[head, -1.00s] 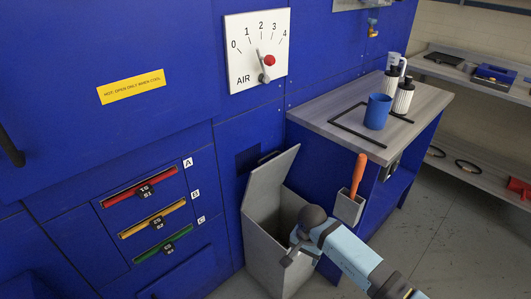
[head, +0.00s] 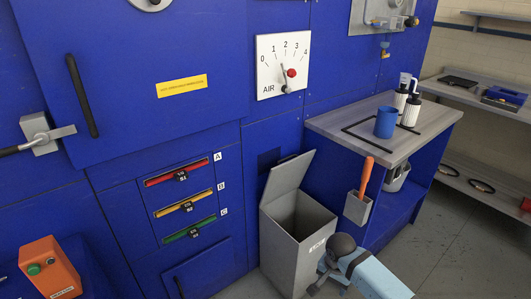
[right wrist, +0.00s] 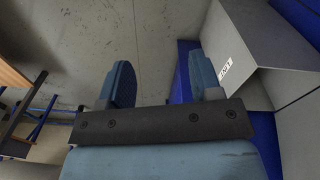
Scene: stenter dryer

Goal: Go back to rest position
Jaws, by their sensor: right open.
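My right gripper (head: 318,281) is at the bottom of the head view, in front of the grey bin and low beside it. In the right wrist view its two blue fingers (right wrist: 160,88) stand apart with nothing between them, only floor beyond. The grey bin (head: 292,250) stands on the floor with its lid (head: 288,176) raised; its label shows in the right wrist view. My left gripper is in neither view.
A blue machine (head: 120,120) fills the left, with a gauge (head: 284,65), labelled slots and an orange button box (head: 50,268). A workbench (head: 345,118) holds a blue cup (head: 386,123) and white-and-black cylinders. An orange-handled tool (head: 366,175) sits in a side holder. Floor at right is clear.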

